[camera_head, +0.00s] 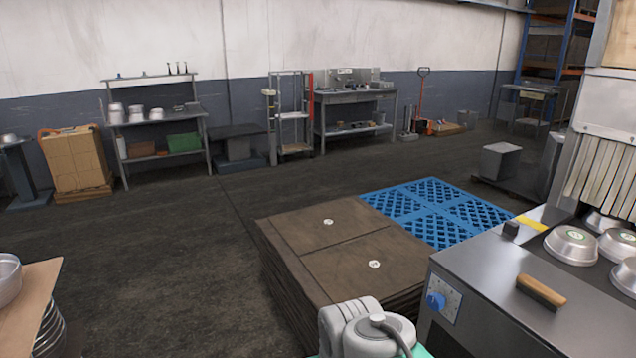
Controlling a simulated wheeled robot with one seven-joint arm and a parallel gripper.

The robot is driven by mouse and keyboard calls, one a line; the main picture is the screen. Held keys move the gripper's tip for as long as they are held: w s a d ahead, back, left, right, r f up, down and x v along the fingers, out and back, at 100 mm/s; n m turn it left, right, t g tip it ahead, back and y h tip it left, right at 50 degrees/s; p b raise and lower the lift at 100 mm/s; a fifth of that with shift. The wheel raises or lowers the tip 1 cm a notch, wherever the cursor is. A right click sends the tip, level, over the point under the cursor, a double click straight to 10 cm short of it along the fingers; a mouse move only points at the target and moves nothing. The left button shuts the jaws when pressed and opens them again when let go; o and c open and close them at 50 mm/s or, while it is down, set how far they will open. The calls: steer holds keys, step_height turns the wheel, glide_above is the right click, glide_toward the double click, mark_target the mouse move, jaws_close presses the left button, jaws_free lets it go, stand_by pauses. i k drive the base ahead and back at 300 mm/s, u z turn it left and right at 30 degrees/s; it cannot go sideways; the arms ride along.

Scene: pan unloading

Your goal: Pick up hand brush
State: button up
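The hand brush (541,292) has a tan wooden back and a dark underside. It lies on the flat metal top of the machine (480,275) at the lower right, clear of the pans. A grey rounded part of my own arm shows at the bottom centre, to the left of the machine. My gripper is not in view, so its opening and its place relative to the brush cannot be seen.
Several upturned metal pans (571,245) sit right of the brush, by hanging strips. A blue knob (436,301) is on the machine's front. A brown stack (330,250) and blue pallet (440,210) stand left. Floor (170,250) is open further left.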

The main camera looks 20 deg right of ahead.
mark_target(554, 302)
steer(key=z, duration=0.75)
steer(key=i, duration=1.15)
steer(key=z, duration=0.75)
